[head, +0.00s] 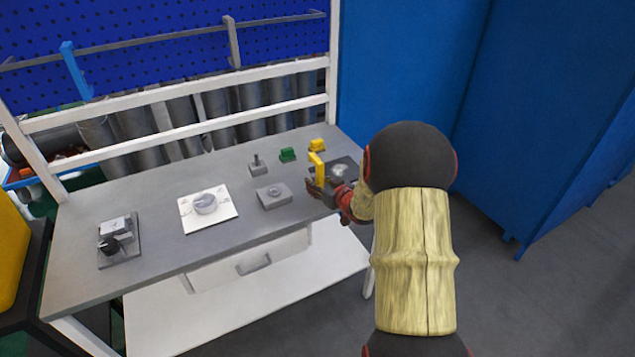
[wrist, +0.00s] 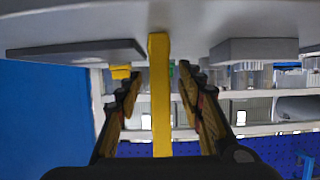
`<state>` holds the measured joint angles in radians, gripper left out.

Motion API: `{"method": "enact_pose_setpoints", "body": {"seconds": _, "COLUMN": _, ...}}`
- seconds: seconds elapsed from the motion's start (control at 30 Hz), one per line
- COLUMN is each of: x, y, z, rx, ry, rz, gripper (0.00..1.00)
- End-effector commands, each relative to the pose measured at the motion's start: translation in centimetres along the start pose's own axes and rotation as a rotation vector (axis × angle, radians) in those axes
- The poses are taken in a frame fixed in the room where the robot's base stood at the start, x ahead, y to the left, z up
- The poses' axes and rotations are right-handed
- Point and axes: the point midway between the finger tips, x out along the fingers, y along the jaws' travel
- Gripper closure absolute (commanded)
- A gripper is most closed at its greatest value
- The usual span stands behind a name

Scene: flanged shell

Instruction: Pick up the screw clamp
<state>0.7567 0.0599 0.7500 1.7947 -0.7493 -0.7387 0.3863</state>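A yellow upright piece, which looks like the screw clamp (head: 317,167), stands near the right end of the grey workbench in the head view. In the wrist view the yellow clamp (wrist: 159,100) shows as a long bar down the middle. My gripper (head: 322,188) is at the clamp, low over the bench. In the wrist view my gripper (wrist: 160,76) has its fingers apart on either side of the bar, with a gap on both sides. The clamp's lower part is partly hidden by my gripper in the head view.
The workbench (head: 150,200) also holds a dark plate (head: 346,167) by my gripper, a grey block (head: 273,195), a green piece (head: 287,154), a smaller yellow piece (head: 317,145) and a white plate (head: 207,209). A blue cabinet (head: 410,70) stands behind right.

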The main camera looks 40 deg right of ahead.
Motion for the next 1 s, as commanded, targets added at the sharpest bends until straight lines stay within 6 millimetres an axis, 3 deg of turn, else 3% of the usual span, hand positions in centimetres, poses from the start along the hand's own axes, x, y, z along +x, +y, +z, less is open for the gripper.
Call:
{"method": "enact_pose_setpoints", "body": {"seconds": 0.2, "x": 0.03, "y": -0.01, "z": -0.10, "rx": 0.000, "ry": 0.000, "rz": 0.000, "gripper": 0.62}}
{"method": "enact_pose_setpoints", "body": {"seconds": 0.87, "x": 0.01, "y": -0.01, "z": -0.08, "rx": 0.000, "ry": 0.000, "rz": 0.000, "gripper": 1.00}}
{"method": "enact_pose_setpoints", "body": {"seconds": 1.0, "x": 0.01, "y": -0.01, "z": -0.08, "rx": 0.000, "ry": 0.000, "rz": 0.000, "gripper": 1.00}}
